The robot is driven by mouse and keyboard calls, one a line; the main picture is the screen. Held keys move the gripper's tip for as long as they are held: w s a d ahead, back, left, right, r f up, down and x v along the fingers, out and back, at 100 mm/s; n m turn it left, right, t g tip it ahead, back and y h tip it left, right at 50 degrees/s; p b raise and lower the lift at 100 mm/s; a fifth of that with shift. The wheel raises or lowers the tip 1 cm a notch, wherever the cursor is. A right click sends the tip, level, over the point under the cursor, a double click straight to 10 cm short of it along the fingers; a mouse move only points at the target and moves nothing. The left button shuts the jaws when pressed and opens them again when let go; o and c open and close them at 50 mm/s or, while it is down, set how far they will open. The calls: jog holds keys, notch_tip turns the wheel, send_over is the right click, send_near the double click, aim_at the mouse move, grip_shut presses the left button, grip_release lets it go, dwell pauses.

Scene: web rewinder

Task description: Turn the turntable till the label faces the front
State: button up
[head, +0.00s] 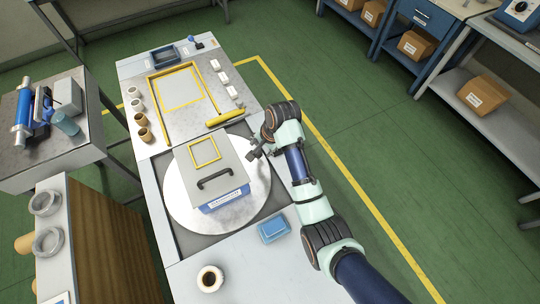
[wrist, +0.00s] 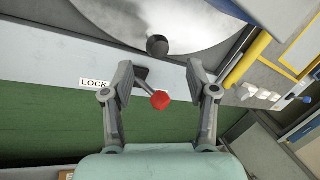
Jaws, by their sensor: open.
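The round grey turntable (head: 178,204) carries a grey box (head: 202,160) with a black handle and a yellow square outline on top. A blue and white label (head: 226,199) is on the box side facing the bottom of the head view, turned slightly right. My gripper (head: 256,153) is at the turntable's right edge. In the wrist view my gripper (wrist: 160,72) is open. A lever with a red knob (wrist: 160,100) shows between its fingers, beside a LOCK sign (wrist: 94,83); contact cannot be told. A black knob (wrist: 157,45) sits at the turntable's rim (wrist: 190,35).
A yellow bar (head: 226,118) and a yellow-framed plate (head: 179,88) lie beyond the turntable. A blue tray (head: 274,229) sits near the turntable's lower right. The green floor to the right is clear up to the shelves.

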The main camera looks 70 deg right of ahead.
aim_at(259, 153)
jog(key=b+x, duration=0.1)
jog(key=x, duration=0.3)
jog(key=b+x, duration=0.1)
jog(key=x, duration=0.3)
jog(key=shift+s, duration=0.25)
grip_shut()
